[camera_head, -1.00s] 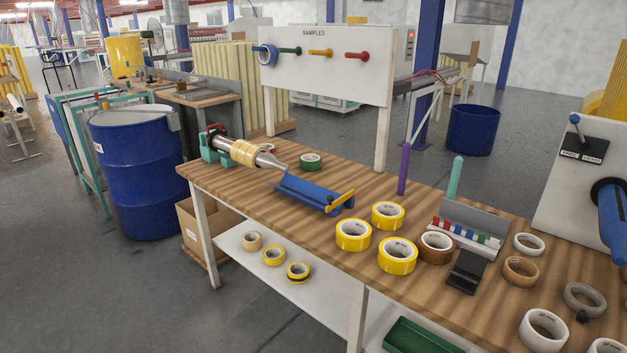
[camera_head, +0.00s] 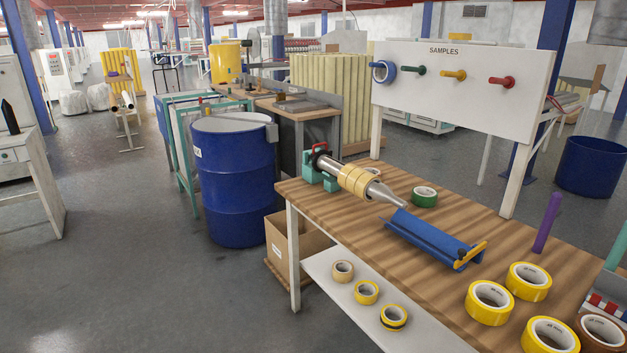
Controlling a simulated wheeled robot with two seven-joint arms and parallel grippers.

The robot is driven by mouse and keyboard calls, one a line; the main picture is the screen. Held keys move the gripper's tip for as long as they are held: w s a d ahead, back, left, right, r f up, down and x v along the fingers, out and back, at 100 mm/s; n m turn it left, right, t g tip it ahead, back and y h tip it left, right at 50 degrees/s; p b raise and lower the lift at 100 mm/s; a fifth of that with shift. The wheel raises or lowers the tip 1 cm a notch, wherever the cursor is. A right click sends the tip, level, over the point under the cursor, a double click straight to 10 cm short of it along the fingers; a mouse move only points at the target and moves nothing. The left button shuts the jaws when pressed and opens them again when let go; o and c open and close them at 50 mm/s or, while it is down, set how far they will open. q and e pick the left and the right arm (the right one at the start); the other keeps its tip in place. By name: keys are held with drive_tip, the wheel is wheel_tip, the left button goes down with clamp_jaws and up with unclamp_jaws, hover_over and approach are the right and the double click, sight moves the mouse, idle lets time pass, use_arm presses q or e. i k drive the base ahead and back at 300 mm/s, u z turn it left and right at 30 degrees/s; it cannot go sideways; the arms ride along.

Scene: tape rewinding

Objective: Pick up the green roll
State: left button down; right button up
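The green roll (camera_head: 424,197) is a short tape roll with a white core, lying flat on the wooden workbench (camera_head: 471,221). It sits behind the blue trough (camera_head: 432,238) and to the right of the metal cone-tipped spindle (camera_head: 366,186), which carries tan tape rolls. The roll's top and front side show, and nothing touches it that I can see. Neither of my grippers is in view.
Several yellow rolls (camera_head: 489,302) lie at the bench's right front. A purple post (camera_head: 547,222) stands on the bench. The samples board (camera_head: 455,88) rises behind. A blue drum (camera_head: 234,180) and a cardboard box (camera_head: 297,247) stand left of the bench. Open floor lies at the left front.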

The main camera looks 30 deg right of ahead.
sight(421, 196)
drive_tip(key=u, duration=0.15)
drive_tip(key=i, duration=1.55)
drive_tip(key=z, duration=0.5)
